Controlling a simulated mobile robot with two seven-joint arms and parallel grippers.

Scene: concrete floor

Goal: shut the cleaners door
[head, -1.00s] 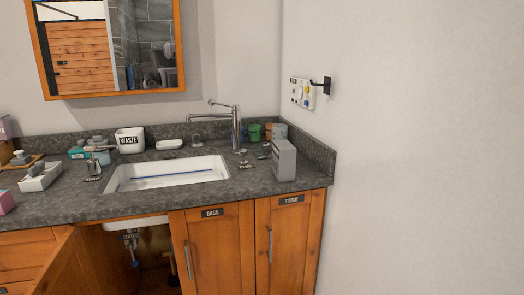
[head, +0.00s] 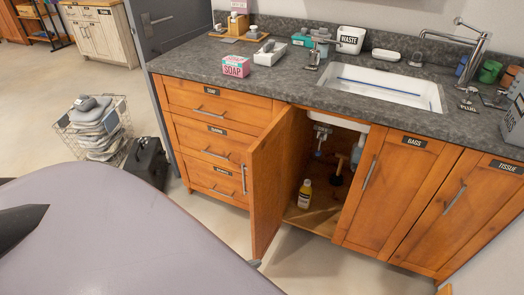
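The cleaners door (head: 271,183) is an orange wooden cabinet door under the sink, swung open toward me. It is hinged on its left edge beside the drawers, and a metal handle (head: 244,180) shows on its outer face. A large grey-mauve part of my own body fills the lower left.
Closed doors labelled BAGS (head: 398,192) and TISSUE (head: 467,206) are to the right, labelled drawers (head: 218,140) to the left. A wire basket of folded cloths (head: 97,130) and a black case (head: 147,162) stand on the floor at left. Floor before the cabinet looks clear.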

